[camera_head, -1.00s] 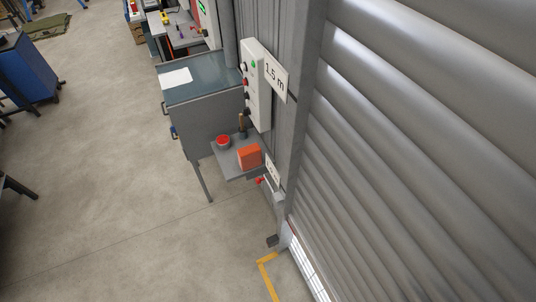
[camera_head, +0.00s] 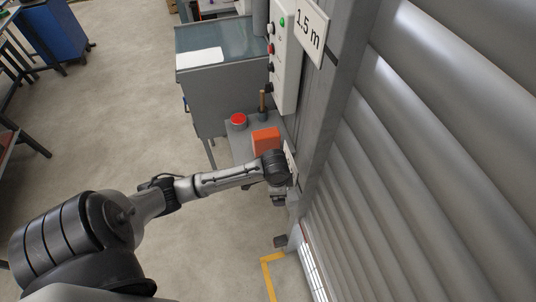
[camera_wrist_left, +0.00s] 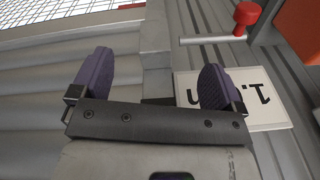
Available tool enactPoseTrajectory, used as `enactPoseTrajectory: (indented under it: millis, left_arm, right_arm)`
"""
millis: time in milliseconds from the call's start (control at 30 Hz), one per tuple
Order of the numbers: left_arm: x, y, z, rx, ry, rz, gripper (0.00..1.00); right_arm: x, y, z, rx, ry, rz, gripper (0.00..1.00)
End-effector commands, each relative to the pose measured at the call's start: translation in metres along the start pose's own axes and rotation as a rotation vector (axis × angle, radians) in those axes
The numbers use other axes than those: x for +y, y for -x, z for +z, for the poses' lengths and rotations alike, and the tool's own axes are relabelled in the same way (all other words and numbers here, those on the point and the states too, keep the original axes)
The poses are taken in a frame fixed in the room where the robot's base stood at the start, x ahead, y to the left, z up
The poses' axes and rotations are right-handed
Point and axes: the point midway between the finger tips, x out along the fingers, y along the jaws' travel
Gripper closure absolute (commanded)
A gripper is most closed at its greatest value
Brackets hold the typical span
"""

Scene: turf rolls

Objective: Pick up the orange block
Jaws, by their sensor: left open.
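The orange block (camera_head: 265,140) stands on a small grey shelf (camera_head: 238,150) beside the shutter post in the head view. My left arm reaches in from the left, its wrist just in front of and below the block, partly covering the shelf. My left gripper (camera_head: 278,200) is mostly hidden there. In the left wrist view my left gripper (camera_wrist_left: 155,82) is open, with nothing between its two dark fingers. An orange surface (camera_wrist_left: 300,28) at that view's upper right corner looks like the block, outside the fingers. My right gripper is not in view.
A red round container (camera_head: 239,120) and a wooden-handled tool (camera_head: 262,103) are on the shelf behind the block. A red-knobbed lever (camera_wrist_left: 246,14) and a sign (camera_wrist_left: 250,100) are close to my left fingers. The ribbed shutter (camera_head: 430,170) bounds the right side.

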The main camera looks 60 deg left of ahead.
Motion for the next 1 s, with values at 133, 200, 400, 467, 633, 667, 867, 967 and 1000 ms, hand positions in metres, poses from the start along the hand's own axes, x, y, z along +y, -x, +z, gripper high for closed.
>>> enactPoseTrajectory:
  millis: [133, 200, 400, 467, 633, 667, 867, 967, 1000]
  left_arm:
    - [-0.095, -0.028, -0.001, -0.048, 0.025, -0.018, 0.06]
    - [-0.136, -0.026, 0.003, -0.058, 0.054, -0.019, 0.06]
    - [-0.231, 0.004, 0.027, -0.039, 0.164, -0.005, 0.06]
    - [-0.25, 0.013, 0.035, -0.025, 0.194, 0.001, 0.06]
    - [-0.284, 0.037, 0.054, 0.014, 0.255, 0.015, 0.06]
    - [-0.287, 0.04, 0.057, 0.019, 0.262, 0.016, 0.06]
    - [-0.296, 0.029, 0.063, 0.033, 0.283, 0.025, 0.06]
    - [-0.296, 0.011, 0.063, 0.033, 0.283, 0.026, 0.06]
    - [-0.295, 0.004, 0.062, 0.033, 0.282, 0.026, 0.06]
  right_arm:
    - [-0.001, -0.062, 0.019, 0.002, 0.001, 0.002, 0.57]
    - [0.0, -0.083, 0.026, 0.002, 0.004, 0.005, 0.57]
    - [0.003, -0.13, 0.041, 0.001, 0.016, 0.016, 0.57]
    - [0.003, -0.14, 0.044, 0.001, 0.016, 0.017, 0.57]
    - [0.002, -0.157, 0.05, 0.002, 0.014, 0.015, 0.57]
    - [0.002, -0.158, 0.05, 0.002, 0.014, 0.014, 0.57]
    - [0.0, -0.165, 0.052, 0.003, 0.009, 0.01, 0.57]
    - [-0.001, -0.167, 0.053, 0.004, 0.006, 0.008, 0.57]
    - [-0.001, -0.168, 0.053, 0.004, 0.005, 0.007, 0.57]
